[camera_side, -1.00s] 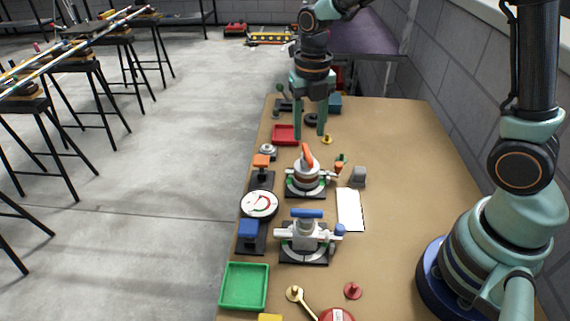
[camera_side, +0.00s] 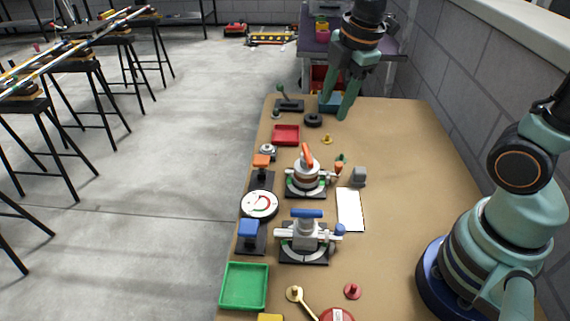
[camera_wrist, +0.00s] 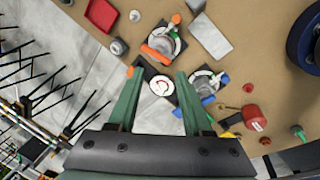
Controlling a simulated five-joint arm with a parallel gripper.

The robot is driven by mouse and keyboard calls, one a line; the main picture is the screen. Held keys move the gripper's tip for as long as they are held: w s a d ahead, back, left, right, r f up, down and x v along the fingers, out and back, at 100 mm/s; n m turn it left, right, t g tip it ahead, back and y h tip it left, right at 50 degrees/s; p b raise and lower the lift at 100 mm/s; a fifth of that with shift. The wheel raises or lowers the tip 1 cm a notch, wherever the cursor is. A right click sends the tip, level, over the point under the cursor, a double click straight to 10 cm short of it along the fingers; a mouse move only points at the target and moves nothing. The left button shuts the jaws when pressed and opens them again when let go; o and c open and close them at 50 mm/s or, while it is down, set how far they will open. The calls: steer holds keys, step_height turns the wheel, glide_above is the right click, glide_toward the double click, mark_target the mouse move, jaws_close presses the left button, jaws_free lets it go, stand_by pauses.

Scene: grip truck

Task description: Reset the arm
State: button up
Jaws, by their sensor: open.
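My gripper (camera_side: 346,104) is open and empty at the far end of the table in the side view, its green fingers pointing down. A round white gauge (camera_wrist: 161,86) shows between the fingertips, farther away. In the side view the gauge (camera_side: 260,204) lies at the table's left edge, well away from my gripper.
The brown table (camera_side: 410,180) holds a valve with an orange handle (camera_side: 306,165), a valve with a blue handle (camera_side: 306,230), a red tray (camera_side: 286,134), a green tray (camera_side: 244,287) and a white card (camera_side: 350,210). A black ring (camera_side: 313,120) lies near my gripper. The table's right side is mostly clear.

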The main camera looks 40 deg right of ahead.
steer(key=s+d+r+m+t, duration=0.1)
steer(key=s+m, duration=0.5)
steer(key=m, duration=1)
step_height(320, 180, up, 2)
steer(key=shift+d+r+t, duration=0.1)
steer(key=shift+d+t, duration=0.15)
steer(key=shift+t, duration=0.65)
